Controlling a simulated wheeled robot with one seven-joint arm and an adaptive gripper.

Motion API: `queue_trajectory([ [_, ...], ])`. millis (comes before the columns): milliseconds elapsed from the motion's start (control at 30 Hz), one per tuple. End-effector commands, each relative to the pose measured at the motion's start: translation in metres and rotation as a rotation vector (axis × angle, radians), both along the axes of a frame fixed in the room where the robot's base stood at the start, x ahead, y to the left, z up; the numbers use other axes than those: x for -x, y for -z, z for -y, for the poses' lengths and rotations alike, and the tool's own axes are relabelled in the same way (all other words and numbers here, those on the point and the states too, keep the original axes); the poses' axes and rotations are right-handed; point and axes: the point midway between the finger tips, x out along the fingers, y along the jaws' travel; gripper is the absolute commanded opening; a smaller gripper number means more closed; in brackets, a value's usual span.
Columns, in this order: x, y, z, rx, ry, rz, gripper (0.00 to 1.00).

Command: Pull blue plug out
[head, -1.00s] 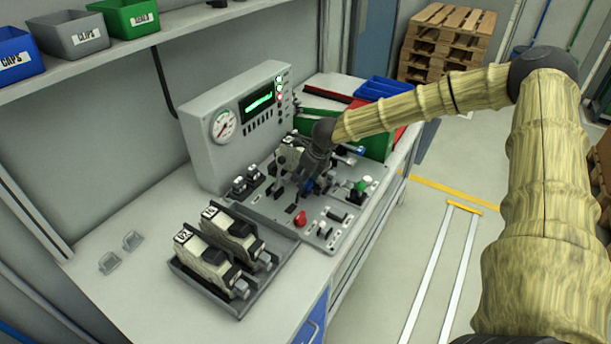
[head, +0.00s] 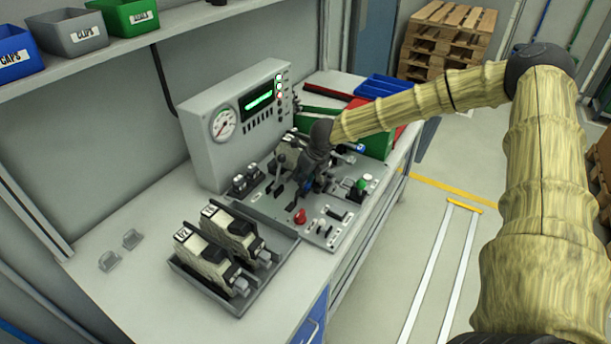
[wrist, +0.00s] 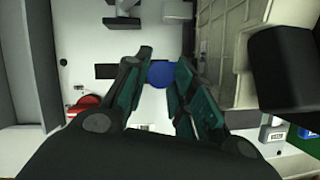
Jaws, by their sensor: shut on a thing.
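The blue plug (wrist: 161,74) shows in the wrist view as a round blue shape between the fingertips of my gripper (wrist: 160,77). The fingers are shut on it from both sides. I cannot tell whether the plug is still seated. A pale beige block-like unit (wrist: 235,50) stands close to the right finger in the wrist view.
A red knob (head: 300,217) and a green button (head: 362,183) stand on the panel near my gripper. The gauge box (head: 235,125) rises behind it. A tray (head: 225,301) with two valve-like units is at the front left.

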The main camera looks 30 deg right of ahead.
Motion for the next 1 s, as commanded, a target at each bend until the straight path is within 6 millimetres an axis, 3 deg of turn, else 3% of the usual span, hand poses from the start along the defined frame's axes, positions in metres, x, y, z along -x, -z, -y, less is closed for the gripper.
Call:
queue_trajectory([
  [133, 0.01, 0.002, -0.018, 0.0, -0.004, -0.001, 0.0],
  [400, 0.013, 0.001, -0.02, -0.003, -0.002, -0.003, 0.0],
  [433, 0.013, 0.002, -0.021, -0.003, -0.002, -0.004, 0.27],
  [533, 0.013, 0.001, -0.02, -0.003, -0.002, -0.003, 0.45],
  [567, 0.012, 0.001, -0.02, -0.003, -0.002, -0.003, 0.47],
  [1000, 0.013, -0.005, -0.019, -0.002, -0.001, 0.0, 0.47],
])
